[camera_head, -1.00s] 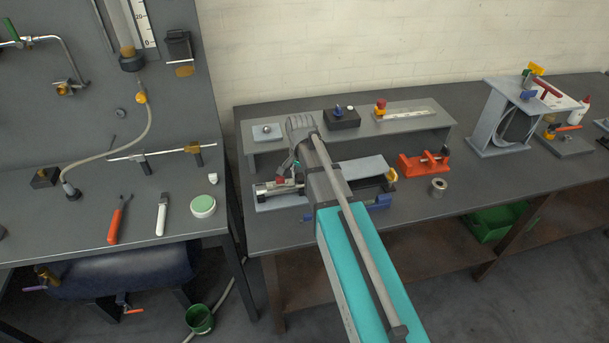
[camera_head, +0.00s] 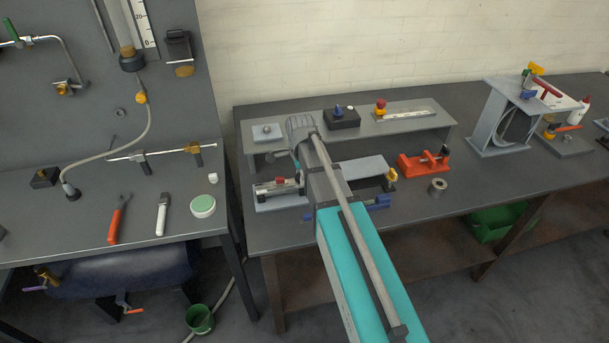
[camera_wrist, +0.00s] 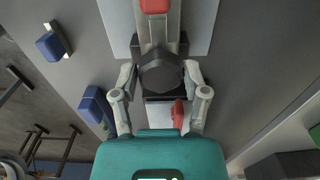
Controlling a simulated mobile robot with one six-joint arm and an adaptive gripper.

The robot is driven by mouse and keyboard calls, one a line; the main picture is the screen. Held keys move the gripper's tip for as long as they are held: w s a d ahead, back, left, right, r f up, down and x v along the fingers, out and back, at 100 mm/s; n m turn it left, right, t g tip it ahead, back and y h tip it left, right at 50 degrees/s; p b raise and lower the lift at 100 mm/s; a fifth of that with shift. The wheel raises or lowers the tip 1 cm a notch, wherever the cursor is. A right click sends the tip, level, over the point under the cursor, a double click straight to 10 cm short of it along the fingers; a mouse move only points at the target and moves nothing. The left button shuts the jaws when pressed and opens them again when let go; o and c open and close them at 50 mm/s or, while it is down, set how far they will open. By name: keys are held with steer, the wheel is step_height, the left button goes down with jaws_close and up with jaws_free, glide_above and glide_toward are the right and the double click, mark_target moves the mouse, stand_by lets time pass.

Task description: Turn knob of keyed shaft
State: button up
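In the wrist view a dark, many-sided knob (camera_wrist: 160,74) sits at the near end of a grey shaft (camera_wrist: 157,35). My gripper (camera_wrist: 160,78) has one finger on each side of the knob. The fingers are spread, with a narrow gap seeming to show on both sides; depth and contact are hard to judge. In the head view my gripper (camera_head: 287,164) is above the shaft fixture (camera_head: 275,189) on the bench. My arm hides part of the fixture, and the knob cannot be made out there.
A red part (camera_wrist: 155,5) lies along the shaft. A raised grey shelf (camera_head: 390,122) with small devices stands behind. A red-orange fixture (camera_head: 424,163) and a grey ring (camera_head: 438,186) are to the right. A blue-handled part (camera_head: 377,202) is close to my arm. Bench front is mostly clear.

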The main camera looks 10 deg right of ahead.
steer(key=shift+o, duration=1.2)
steer(key=shift+r, duration=0.15)
steer(key=shift+r+p, duration=0.7)
steer(key=shift+p, duration=0.15)
steer(key=shift+r, duration=0.2)
step_height(320, 180, up, 6)
steer(key=p, duration=0.6)
steer(key=shift+f, duration=0.1)
